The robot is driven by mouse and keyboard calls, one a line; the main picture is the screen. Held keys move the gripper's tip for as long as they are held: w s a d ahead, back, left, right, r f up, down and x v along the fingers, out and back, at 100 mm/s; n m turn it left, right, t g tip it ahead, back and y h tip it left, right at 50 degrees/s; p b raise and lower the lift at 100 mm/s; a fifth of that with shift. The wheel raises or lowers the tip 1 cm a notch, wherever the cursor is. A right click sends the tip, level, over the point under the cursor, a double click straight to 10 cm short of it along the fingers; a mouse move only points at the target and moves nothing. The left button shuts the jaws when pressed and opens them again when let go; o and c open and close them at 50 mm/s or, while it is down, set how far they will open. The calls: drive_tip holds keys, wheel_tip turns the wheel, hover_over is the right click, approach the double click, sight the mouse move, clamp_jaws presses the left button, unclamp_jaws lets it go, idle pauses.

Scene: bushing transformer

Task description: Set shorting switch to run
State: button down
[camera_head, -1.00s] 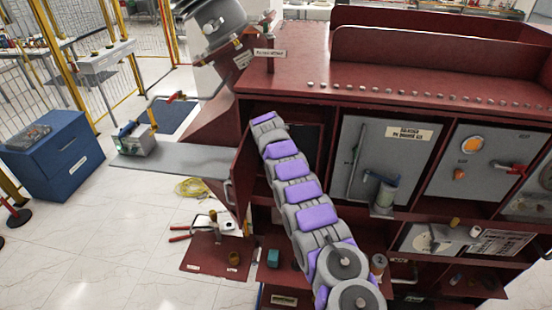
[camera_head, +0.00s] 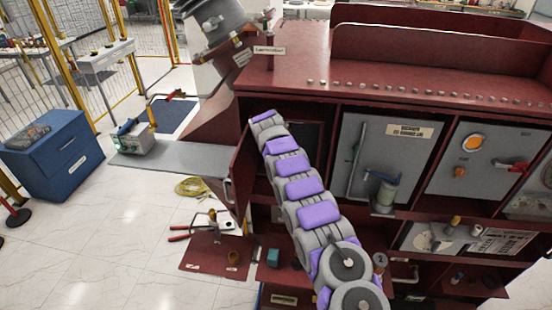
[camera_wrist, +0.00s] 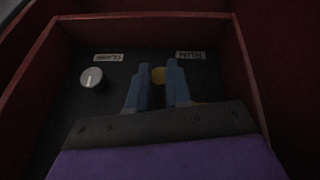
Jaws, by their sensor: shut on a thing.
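In the wrist view my gripper (camera_wrist: 158,68) has two blue fingers inside a dark compartment of the red cabinet. A grey-white round knob (camera_wrist: 92,78) with a pointer line is to the left, apart from the fingers. Two white labels, a left label (camera_wrist: 108,57) and a right label (camera_wrist: 190,55), are too blurred to read surely. In the head view the gripper is hidden inside the compartment.
The compartment's red walls (camera_wrist: 248,70) close in around my gripper. In the head view an open red door (camera_head: 242,170) stands left of my arm. Grey panels (camera_head: 395,150) with switches lie to the right. Tools rest on a low red shelf (camera_head: 200,262).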

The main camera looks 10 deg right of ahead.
drive_tip(key=shift+s+a+f+t+h+b, duration=0.15)
drive_tip(key=shift+f+t+b, duration=0.2)
drive_tip(key=shift+b, duration=1.55)
drive_tip(key=shift+s+d+f+t+h+b, duration=0.15)
drive_tip(key=shift+t+b, duration=0.3)
drive_tip(key=shift+b, duration=1.45)
drive_tip(key=shift+s+a+f+t+h+b, duration=0.1)
drive_tip(key=shift+f+t+b, duration=0.25)
drive_tip(key=shift+b, duration=1.55)
drive_tip(key=t+b, duration=0.1)
drive_tip(key=b, duration=0.3)
drive_tip(key=shift+s+f+b, duration=0.1)
drive_tip(key=shift+f+b, duration=0.1)
drive_tip(key=shift+b, duration=0.1)
drive_tip(key=shift+a+f+m+t+h+b, duration=0.15)
drive_tip(key=shift+f+t+h+b, duration=0.55)
drive_tip(key=shift+t+b, duration=1.1)
drive_tip(key=shift+d+f+m+t+h+b, duration=0.1)
drive_tip(key=shift+f+t+h+b, duration=0.6)
drive_tip(key=shift+t+b, duration=1.15)
drive_tip(key=shift+a+f+m+t+h+b, duration=0.15)
drive_tip(key=shift+f+t+h+b, duration=0.5)
drive_tip(key=shift+t+b, duration=1.15)
drive_tip(key=shift+w+d+f+b, duration=0.15)
drive_tip(key=shift+w+b, duration=0.05)
drive_tip(key=shift+b, duration=0.25)
drive_tip(key=shift+h, duration=0.45)
